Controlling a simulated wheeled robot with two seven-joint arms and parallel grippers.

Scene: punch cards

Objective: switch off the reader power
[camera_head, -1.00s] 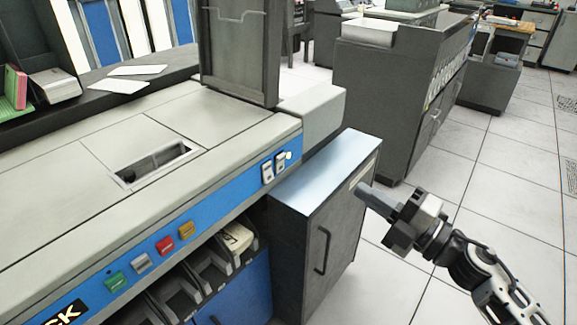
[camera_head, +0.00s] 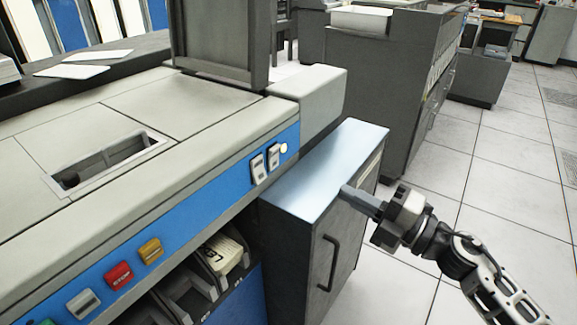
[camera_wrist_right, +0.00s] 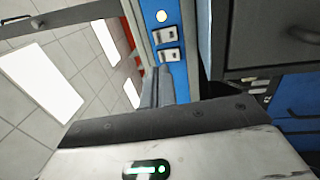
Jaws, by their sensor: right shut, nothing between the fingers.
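The reader (camera_head: 170,85) is a grey machine with a blue front strip (camera_head: 190,205). Two small white rocker switches, a left one (camera_head: 257,169) and a right one (camera_head: 273,157), sit at the right end of the strip. A pale, lit-looking lamp (camera_head: 284,148) is beside them. My right gripper (camera_head: 346,191) is shut and empty, to the right of the switches and apart from them, over the cabinet's right side. In the right wrist view, the switches (camera_wrist_right: 165,35) and lamp (camera_wrist_right: 161,16) show beyond the fingertips (camera_wrist_right: 156,80). Which switch is power cannot be read. My left gripper is out of view.
A low grey cabinet (camera_head: 330,165) with a pale top stands between the switches and my right arm. Coloured buttons, including a red STOP (camera_head: 119,276) and a yellow one (camera_head: 150,250), line the strip. Card pockets (camera_head: 190,290) lie below. Open floor (camera_head: 500,160) is at right.

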